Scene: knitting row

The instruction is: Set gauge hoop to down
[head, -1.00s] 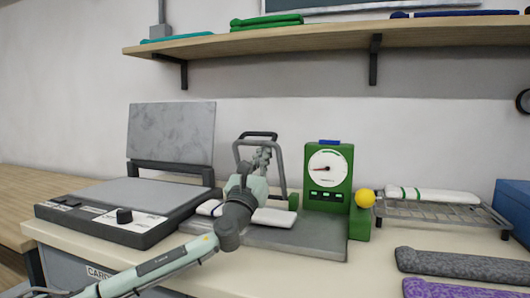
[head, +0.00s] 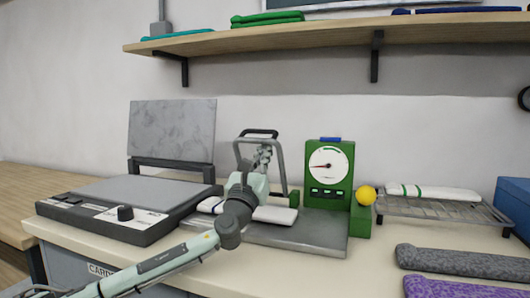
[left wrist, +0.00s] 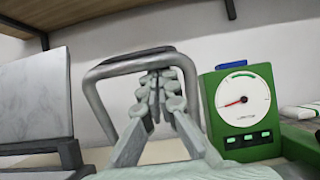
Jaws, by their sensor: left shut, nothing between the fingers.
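The gauge hoop (head: 281,172) is a grey bent bar with a black grip along its top. It stands raised, close to upright, at the back of the grey gauge plate (head: 315,228). It also shows in the left wrist view (left wrist: 99,108), framing my fingers. My left gripper (head: 263,152) is shut and empty, pointing at the hoop from the front. In the left wrist view, its fingertips (left wrist: 157,78) overlap the hoop's opening just below the top bar; I cannot tell whether they touch. My arm hides part of the hoop's left side. My right gripper is not in view.
A green dial gauge (head: 341,190) stands right of the hoop, with a yellow ball (head: 366,195) beside it. A white folded knit (head: 275,215) lies on the plate behind my arm. An open grey press (head: 128,222) stands left. A wooden shelf (head: 330,38) hangs above.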

